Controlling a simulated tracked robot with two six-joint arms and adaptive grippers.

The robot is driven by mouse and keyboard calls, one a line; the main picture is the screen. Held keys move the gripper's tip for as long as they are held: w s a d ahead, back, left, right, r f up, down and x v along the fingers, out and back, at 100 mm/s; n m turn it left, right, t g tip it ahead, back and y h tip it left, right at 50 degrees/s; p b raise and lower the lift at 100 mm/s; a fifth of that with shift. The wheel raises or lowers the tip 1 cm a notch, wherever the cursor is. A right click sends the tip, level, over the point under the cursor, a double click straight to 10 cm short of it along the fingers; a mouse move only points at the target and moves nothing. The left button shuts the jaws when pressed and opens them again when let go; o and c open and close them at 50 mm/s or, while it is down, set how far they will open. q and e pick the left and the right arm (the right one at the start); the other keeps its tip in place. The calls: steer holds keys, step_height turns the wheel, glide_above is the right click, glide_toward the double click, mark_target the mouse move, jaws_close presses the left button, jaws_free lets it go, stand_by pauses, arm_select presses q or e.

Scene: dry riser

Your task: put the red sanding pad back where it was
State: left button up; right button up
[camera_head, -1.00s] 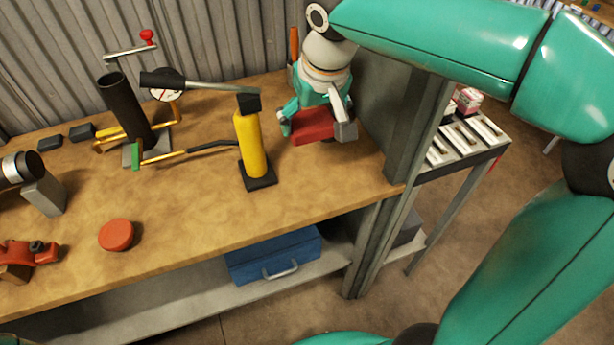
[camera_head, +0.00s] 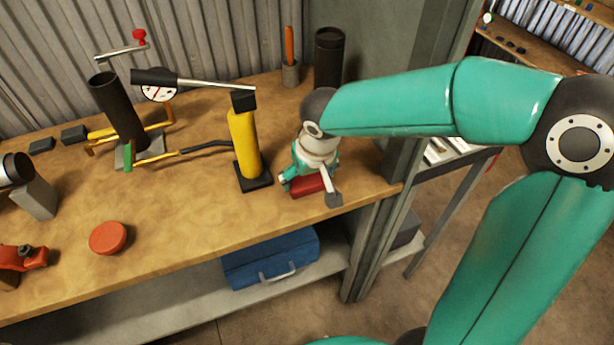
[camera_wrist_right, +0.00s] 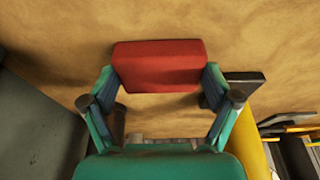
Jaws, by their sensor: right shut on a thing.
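The red sanding pad (camera_head: 308,186) is a red block low over the right end of the wooden bench, right of the yellow bottle jack. In the right wrist view the pad (camera_wrist_right: 160,65) spans the space between the two fingers of my right gripper (camera_wrist_right: 160,88). My right gripper (camera_head: 309,182) is shut on it, pointing down. I cannot tell whether the pad touches the bench top. The left gripper is not in view.
The yellow jack (camera_head: 244,143) stands close left of my right gripper. A dark cylinder (camera_head: 328,60) and a cup with an orange handle (camera_head: 290,72) stand behind. A round red disc (camera_head: 108,238) lies at the front left. A grey post (camera_head: 400,160) is at the right. Bench between disc and jack is clear.

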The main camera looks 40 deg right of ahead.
steer(key=o, duration=0.8)
steer(key=shift+f, duration=0.1)
steer(key=p+v, duration=0.1)
steer(key=v, duration=1.1)
steer(key=shift+w, duration=0.1)
